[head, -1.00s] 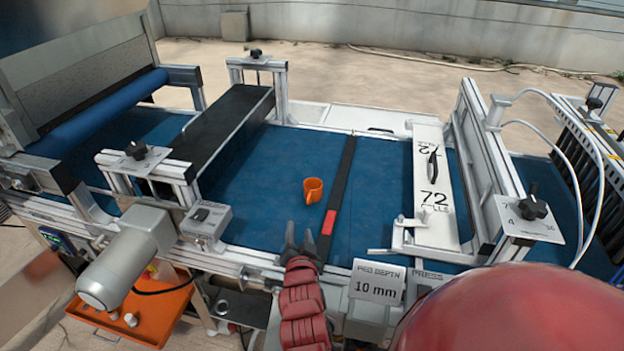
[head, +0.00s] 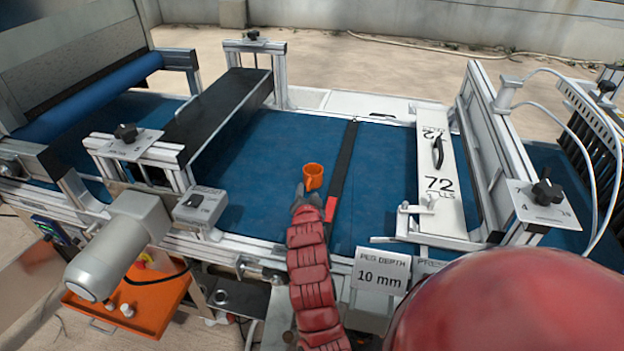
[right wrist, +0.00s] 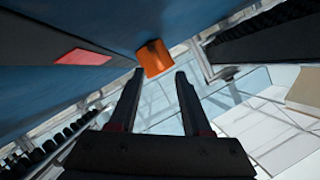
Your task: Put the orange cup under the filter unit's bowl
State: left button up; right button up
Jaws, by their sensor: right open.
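The orange cup (head: 313,177) stands on the blue belt, left of a black strip with a red end. My right gripper (head: 304,194) is at its near side, partly hidden by my red arm. In the right wrist view the cup (right wrist: 154,58) is just beyond the open fingertips (right wrist: 160,74), not between them. I cannot tell whether a finger touches it. I cannot make out the filter unit or its bowl with certainty. My left gripper is not in view.
A black bridge (head: 215,118) crosses the belt (head: 262,150) on the left. A white "72" plate (head: 440,205) lies to the right. A grey motor (head: 120,245) juts out at the front left, above an orange drawer (head: 155,305). The belt around the cup is mostly clear.

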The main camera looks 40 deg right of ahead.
aim_at(309, 185)
jog(key=x, duration=0.1)
jog(key=p+x, duration=0.1)
jog(key=x, duration=0.2)
jog(key=shift+w+d+r, duration=0.15)
jog(key=shift+w+d, duration=0.15)
jog(key=shift+d, duration=0.1)
jog(key=shift+w+d, duration=0.15)
jog(key=shift+w, duration=0.05)
grip_shut()
jog(key=shift+f, duration=0.25)
dwell(0.8)
